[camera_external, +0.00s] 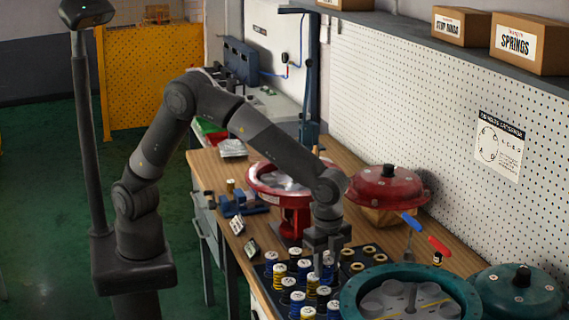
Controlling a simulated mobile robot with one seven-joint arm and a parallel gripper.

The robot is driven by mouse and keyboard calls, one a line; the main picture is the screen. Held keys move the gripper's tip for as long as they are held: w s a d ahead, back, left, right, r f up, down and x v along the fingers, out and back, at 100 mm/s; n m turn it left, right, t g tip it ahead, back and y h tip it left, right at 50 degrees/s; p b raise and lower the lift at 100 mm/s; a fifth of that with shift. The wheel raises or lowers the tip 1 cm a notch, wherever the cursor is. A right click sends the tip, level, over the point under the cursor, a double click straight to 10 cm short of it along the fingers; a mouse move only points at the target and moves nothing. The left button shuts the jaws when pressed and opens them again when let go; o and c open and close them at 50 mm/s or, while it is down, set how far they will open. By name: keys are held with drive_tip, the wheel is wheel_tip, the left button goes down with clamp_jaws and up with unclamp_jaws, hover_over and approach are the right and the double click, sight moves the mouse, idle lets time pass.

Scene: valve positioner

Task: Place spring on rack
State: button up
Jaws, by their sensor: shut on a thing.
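My gripper (322,262) points straight down over the workbench, low among the springs. It is shut on a spring, which is mostly hidden by the fingers and the neighbouring springs, so its colour is hard to tell. The dark rack (262,292) holds several upright springs with white tops, some blue (297,303) and some yellow (279,272). I cannot tell whether the held spring touches the rack. Behind and right of the gripper, a dark block with several gold-ringed holes (360,265) lies on the bench.
A red valve housing (292,205) stands behind the gripper, with a red cover (388,187) to its right. A teal housing (410,290) and teal cover (517,290) fill the front right. Blue and red-handled tools (438,246) stand nearby.

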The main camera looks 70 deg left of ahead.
drive_tip(key=w+f, duration=0.1)
drive_tip(key=w, duration=0.1)
drive_tip(key=w+a+f, duration=0.1)
drive_tip(key=w, duration=0.1)
drive_tip(key=w+a+f, duration=0.1)
drive_tip(key=w, duration=0.1)
drive_tip(key=shift+f, duration=2.3)
drive_tip(key=shift+f, duration=0.15)
drive_tip(key=o, duration=1)
